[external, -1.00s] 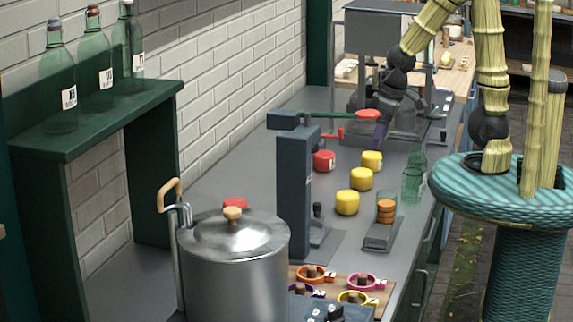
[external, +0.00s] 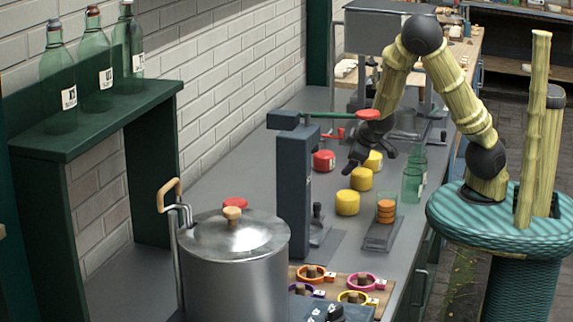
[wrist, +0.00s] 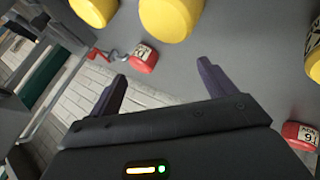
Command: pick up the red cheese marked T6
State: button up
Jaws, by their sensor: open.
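In the external view one red cheese (external: 324,160) stands on the grey counter beside the yellow ones, and another (external: 235,203) is partly hidden behind the pot. My gripper (external: 369,160) is open above the yellow cheeses, right of the red one. Its fingers (wrist: 161,74) are empty in the wrist view.
Yellow cheeses (external: 347,203) stand close by. A green bottle (external: 413,178) and a glass of orange discs (external: 386,207) are to the right. A dark press (external: 292,170) and steel pot (external: 235,265) stand nearer the camera.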

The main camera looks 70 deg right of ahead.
jog(key=w+d+r+n+t+h+b, duration=0.1)
jog(key=w+d+r+t+h+b, duration=0.2)
jog(key=r+h+b, duration=0.4)
jog(key=w+a+r+n+t+y+p, duration=0.3)
jog(key=a+r+n+t, duration=0.3)
jog(key=a+n, duration=0.25)
jog(key=a+f+n+y+p, duration=0.1)
jog(key=a+f+n+y, duration=0.2)
jog(key=a+n, duration=0.4)
jog(key=a+f+n+g+y+p, duration=0.1)
jog(key=a+f+n+y, duration=0.3)
jog(key=a+f+n, duration=0.2)
jog(key=a+f+n+y+p, duration=0.1)
jog(key=a+f+n+y, duration=0.2)
jog(key=a+n, duration=0.6)
jog(key=shift+w+a+f+n+g+y, duration=0.2)
jog(key=shift+f+n, duration=0.15)
jog(key=shift+n, duration=0.55)
jog(key=shift+w+a+f+n+g+y, duration=0.1)
jog(key=shift+w+a+f+n+y, duration=0.2)
jog(key=shift+n, duration=0.55)
jog(key=shift+s+d, duration=0.1)
jog(key=shift+d, duration=0.1)
